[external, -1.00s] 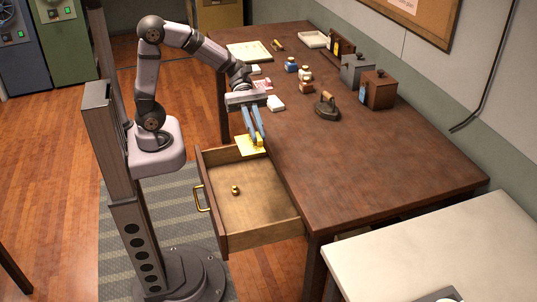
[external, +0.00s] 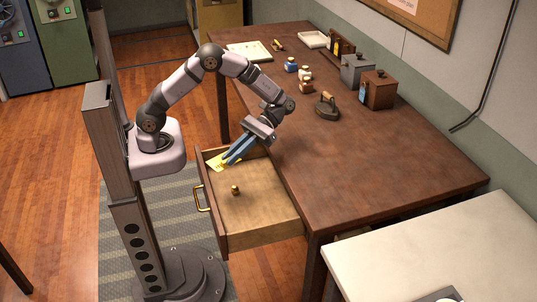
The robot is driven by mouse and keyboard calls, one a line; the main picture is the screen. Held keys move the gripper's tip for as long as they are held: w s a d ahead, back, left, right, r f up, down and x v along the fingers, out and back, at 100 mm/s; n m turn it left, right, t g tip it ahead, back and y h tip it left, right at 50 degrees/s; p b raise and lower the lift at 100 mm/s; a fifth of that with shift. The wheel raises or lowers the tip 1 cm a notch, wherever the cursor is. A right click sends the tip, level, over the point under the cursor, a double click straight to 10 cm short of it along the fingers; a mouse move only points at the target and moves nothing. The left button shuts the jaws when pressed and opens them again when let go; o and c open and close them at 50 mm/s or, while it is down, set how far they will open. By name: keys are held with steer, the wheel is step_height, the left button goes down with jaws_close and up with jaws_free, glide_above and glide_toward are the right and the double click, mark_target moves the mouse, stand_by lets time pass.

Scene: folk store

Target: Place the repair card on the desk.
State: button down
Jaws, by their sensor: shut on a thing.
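The repair card, a small yellow sheet (external: 215,162), shows at the tips of my gripper (external: 228,160). My gripper is shut on the card. It reaches down and to the left over the far left corner of the open drawer (external: 262,205). I cannot tell whether the card touches the drawer or hangs above it. The blue fingers hide part of the card. The desk (external: 370,165) is dark brown wood, and its edge lies to the right of the drawer.
A small brass piece (external: 235,189) lies in the drawer. A flat iron (external: 327,106), small bottles (external: 291,65) and boxes (external: 377,90) stand on the desk's far half. The desk's near half is bare. A pale table (external: 440,245) is at the lower right.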

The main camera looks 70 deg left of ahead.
steer(key=w+a+f+m+t+y, duration=0.3)
steer(key=a+m+y, duration=0.4)
steer(key=m+y, duration=0.55)
step_height(320, 180, up, 14)
steer(key=m+t+h+b, duration=0.2)
steer(key=m+t, duration=2)
steer(key=m, duration=0.2)
glide_above(310, 166)
steer(key=shift+f+p, duration=0.45)
steer(key=shift+f, duration=6.75)
steer(key=shift+f, duration=0.15)
steer(key=c, duration=1.8)
jaws_free()
steer(key=shift+r, duration=0.25)
